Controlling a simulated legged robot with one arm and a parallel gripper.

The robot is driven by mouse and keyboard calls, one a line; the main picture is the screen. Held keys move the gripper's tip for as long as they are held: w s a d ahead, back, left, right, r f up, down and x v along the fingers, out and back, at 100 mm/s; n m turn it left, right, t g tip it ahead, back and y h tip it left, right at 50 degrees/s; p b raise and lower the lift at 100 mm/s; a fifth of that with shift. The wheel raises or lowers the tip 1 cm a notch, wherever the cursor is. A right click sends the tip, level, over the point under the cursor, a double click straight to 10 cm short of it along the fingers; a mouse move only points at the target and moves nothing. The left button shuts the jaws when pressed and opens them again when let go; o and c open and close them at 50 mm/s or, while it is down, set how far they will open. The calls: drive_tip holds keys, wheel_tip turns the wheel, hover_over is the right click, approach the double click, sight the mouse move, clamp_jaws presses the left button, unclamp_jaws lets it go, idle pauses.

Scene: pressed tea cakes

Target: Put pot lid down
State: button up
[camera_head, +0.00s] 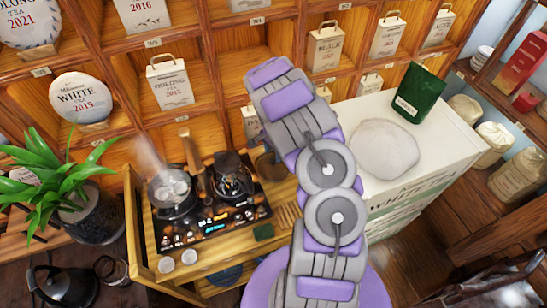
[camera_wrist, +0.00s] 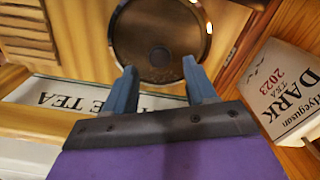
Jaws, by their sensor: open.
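The pot lid (camera_wrist: 160,22) is round and glassy with a metal rim and a dark knob. In the wrist view it lies on the wooden surface just beyond my gripper (camera_wrist: 159,66). My gripper is open, with one blue finger on each side below the knob, and nothing is clamped between them. I cannot tell whether a finger touches the lid. In the head view a dark round lid (camera_head: 268,165) shows right of the cooktop, partly behind my arm. A steaming pot (camera_head: 172,192) stands uncovered on the left burner. My gripper is hidden behind my arm in the head view.
The black cooktop (camera_head: 214,222) also carries a dark kettle-like vessel (camera_head: 231,181). A white "DARK TEA" bag (camera_wrist: 292,92) stands close at right in the wrist view. A white crate (camera_head: 440,130) is right of my arm. Shelves with tea packages rise behind.

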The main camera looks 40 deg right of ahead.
wheel_tip(320, 180, up, 7)
wheel_tip(320, 180, up, 16)
drive_tip(key=n, duration=0.5)
hover_over(273, 160)
drive_tip(key=s+a, duration=0.8)
drive_tip(key=a, duration=0.2)
drive_tip(key=s+a+r+n, duration=0.3)
drive_tip(key=s+a, duration=0.1)
drive_tip(key=s, duration=0.4)
drive_tip(key=s+a+r+n+g, duration=0.1)
drive_tip(key=s+a+r+n, duration=0.2)
drive_tip(key=s, duration=0.6)
drive_tip(key=s+a+r+n, duration=0.3)
drive_tip(key=s+a+n, duration=0.2)
drive_tip(key=s+a, duration=0.2)
drive_tip(key=shift+s+r+g, duration=0.3)
drive_tip(key=shift+s+g, duration=0.1)
drive_tip(key=shift+s, duration=0.4)
